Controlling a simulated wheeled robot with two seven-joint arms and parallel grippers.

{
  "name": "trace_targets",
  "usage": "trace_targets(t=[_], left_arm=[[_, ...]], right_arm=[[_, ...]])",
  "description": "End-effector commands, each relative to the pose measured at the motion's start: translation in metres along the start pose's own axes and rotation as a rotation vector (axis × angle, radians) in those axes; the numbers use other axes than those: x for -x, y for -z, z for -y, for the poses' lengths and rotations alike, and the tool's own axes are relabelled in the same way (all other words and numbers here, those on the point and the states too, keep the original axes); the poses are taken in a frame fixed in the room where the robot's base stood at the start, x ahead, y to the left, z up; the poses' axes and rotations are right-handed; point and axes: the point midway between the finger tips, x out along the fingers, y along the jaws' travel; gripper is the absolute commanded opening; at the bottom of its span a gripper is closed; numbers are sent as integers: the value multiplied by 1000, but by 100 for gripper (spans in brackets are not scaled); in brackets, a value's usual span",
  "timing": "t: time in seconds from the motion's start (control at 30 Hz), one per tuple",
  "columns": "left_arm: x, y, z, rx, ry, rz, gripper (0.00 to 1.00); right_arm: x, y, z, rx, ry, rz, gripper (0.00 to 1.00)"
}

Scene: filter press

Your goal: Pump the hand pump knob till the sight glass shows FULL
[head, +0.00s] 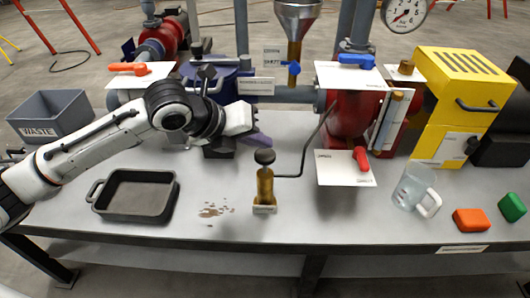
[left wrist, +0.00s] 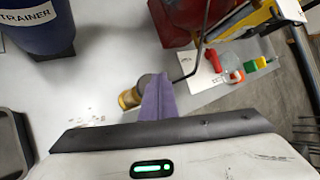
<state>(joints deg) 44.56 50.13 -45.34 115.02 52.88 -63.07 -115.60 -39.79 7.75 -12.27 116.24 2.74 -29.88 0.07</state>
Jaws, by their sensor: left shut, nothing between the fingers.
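The hand pump (head: 265,187) is a brass cylinder on the front middle of the bench, with a dark round knob (head: 264,156) on top. My left gripper (head: 260,139), with purple fingers, is shut and empty just above and behind the knob in the head view. In the left wrist view the shut fingers (left wrist: 157,98) stand beside the brass pump (left wrist: 128,98) and partly cover the knob; I cannot tell whether they touch it. A narrow tube on a white plate (head: 388,120), seemingly the sight glass, is on the red tank (head: 350,120); its level is too small to read. My right gripper is out of view.
A bent dark pipe (head: 304,150) runs from the pump to the red tank. A black tray (head: 136,194) is at left and a glass mug (head: 414,187) at right. A red-handled valve (head: 361,160) sits behind. Brown crumbs (head: 214,209) lie left of the pump.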

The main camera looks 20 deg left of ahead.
Motion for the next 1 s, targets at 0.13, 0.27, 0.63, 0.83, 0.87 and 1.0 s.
trace_targets(t=[0.13,0.27,0.63,0.83,0.87,1.0], left_arm=[[0,0,0,0,0,0,0],[0,0,0,0,0,0,0],[-5,4,-4,0,-1,-1,0],[-6,4,-5,0,0,0,0],[-6,4,-5,0,0,0,0],[-6,4,-5,0,0,0,0]], right_arm=[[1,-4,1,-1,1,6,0],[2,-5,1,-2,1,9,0],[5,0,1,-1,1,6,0],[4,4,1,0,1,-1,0],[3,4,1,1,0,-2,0],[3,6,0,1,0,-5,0]])
